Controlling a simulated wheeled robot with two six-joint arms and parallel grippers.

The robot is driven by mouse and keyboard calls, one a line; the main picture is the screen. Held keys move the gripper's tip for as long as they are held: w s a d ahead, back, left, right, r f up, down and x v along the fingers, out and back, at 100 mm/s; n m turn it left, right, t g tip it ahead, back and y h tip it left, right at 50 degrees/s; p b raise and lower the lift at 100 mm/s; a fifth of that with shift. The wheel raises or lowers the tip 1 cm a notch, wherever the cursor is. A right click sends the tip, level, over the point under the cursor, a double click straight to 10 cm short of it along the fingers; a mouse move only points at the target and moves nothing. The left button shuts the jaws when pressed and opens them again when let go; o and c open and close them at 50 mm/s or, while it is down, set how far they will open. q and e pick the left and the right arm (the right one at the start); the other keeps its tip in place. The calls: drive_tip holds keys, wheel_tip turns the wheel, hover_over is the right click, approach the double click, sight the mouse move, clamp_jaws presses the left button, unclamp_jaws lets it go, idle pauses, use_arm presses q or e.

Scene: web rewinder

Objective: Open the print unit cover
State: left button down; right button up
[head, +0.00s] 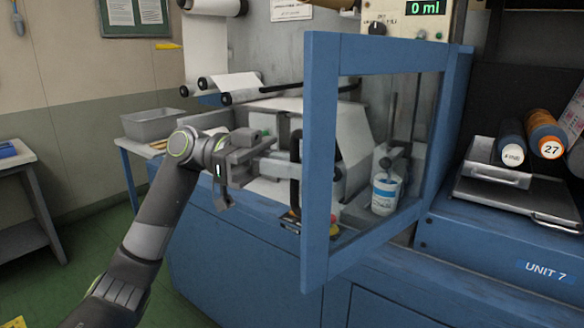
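The print unit cover (320,165) is a blue frame with a clear window. It stands swung out toward me, its far upright by the machine at the right and its free edge nearest me. A black handle (296,160) shows at the free edge, partly hidden behind the blue upright. My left gripper (290,168) reaches in from the left, its fingers at the handle. The fingertips are partly hidden by the handle and frame, so I cannot tell whether they are closed on it. My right gripper is out of view.
A white tub with a blue label (385,192) stands behind the window. A grey bin (152,124) sits on a side table at the left. Rollers (240,96) lie above. UNIT 7 (500,250) is at the right.

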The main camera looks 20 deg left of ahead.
use_arm(q)
drive_tip(key=c, duration=1.5)
unclamp_jaws()
drive_tip(key=shift+c, duration=0.2)
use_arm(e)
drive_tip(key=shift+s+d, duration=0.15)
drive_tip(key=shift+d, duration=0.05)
